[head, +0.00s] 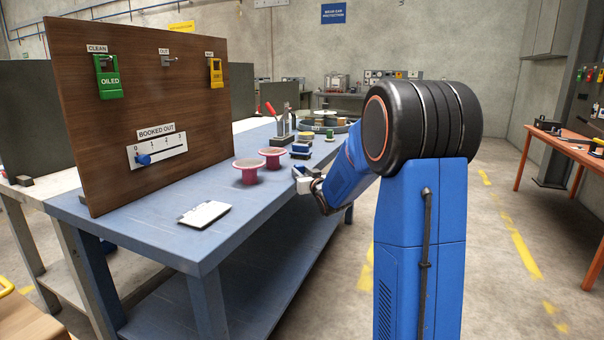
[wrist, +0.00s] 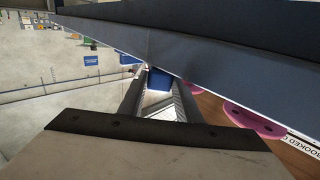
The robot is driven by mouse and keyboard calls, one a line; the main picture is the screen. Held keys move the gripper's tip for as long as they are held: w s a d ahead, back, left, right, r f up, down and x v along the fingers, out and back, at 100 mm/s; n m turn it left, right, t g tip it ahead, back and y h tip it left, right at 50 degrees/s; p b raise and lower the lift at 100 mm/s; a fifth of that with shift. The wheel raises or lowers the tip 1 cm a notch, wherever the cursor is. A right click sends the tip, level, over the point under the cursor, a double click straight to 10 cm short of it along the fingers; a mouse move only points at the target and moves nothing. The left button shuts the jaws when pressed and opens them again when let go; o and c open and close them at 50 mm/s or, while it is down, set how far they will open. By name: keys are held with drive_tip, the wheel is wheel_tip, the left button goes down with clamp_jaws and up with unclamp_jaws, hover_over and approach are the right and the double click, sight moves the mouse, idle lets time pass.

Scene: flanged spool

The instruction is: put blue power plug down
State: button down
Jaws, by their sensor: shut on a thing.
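My gripper (head: 305,183) is at the right edge of the blue workbench (head: 170,235), close to the two pink flanged spools. In the wrist view my gripper (wrist: 158,84) is shut on a small blue block-shaped thing, the blue power plug (wrist: 158,79), between its fingertips. Most of the plug is hidden by the fingers. The bench also fills the top of the wrist view as a slanted blue band. I cannot tell whether the plug touches the bench.
A near pink spool (head: 249,171) and a far pink spool (head: 272,157) stand on the bench. A white pad (head: 204,213) lies nearer, with bare bench around it. A wooden board (head: 140,110) stands at left. Small items and a red-handled clamp (head: 282,123) are farther back.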

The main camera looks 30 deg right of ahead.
drive_tip(key=shift+f, duration=0.15)
drive_tip(key=c, duration=1.3)
unclamp_jaws()
drive_tip(key=shift+s, duration=0.15)
drive_tip(key=s+a, duration=0.1)
drive_tip(key=s, duration=1)
drive_tip(key=shift+s+a, duration=0.25)
drive_tip(key=shift+s, duration=0.1)
